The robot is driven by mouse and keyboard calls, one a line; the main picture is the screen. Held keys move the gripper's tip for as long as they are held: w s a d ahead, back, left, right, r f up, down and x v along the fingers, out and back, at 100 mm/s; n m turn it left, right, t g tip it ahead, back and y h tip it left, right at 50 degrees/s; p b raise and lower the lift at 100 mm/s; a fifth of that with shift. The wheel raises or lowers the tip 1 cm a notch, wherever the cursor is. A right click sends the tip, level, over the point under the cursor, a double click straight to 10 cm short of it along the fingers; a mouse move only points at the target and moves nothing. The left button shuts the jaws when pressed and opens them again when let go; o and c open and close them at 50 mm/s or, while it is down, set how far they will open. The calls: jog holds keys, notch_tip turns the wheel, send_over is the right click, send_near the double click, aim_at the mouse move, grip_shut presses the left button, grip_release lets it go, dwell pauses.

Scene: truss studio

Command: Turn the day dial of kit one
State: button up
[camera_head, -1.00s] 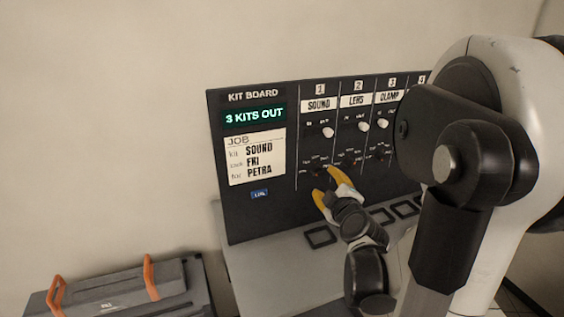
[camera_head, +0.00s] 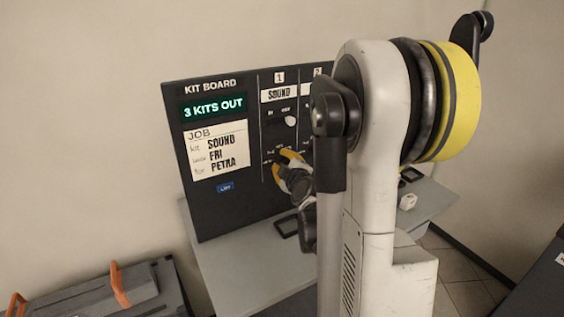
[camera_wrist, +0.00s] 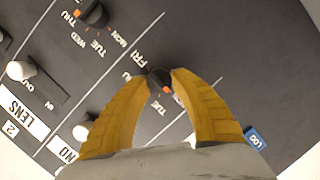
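The day dial of kit one (camera_wrist: 160,79) is a small black knob with an orange pointer mark, low in the SOUND column. In the head view my gripper (camera_head: 281,161) is at the board, covering the dial. The job card (camera_head: 219,150) reads SOUND, FRI, PETRA.
The kit board (camera_head: 180,100) shows "3 KITS OUT". A white slider knob (camera_head: 290,121) sits above the dial. In the wrist view, kit two's dial (camera_wrist: 94,14) is nearby. A grey case (camera_head: 135,290) with orange handles stands at the lower left. My arm hides the board's right side.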

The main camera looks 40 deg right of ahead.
grip_shut()
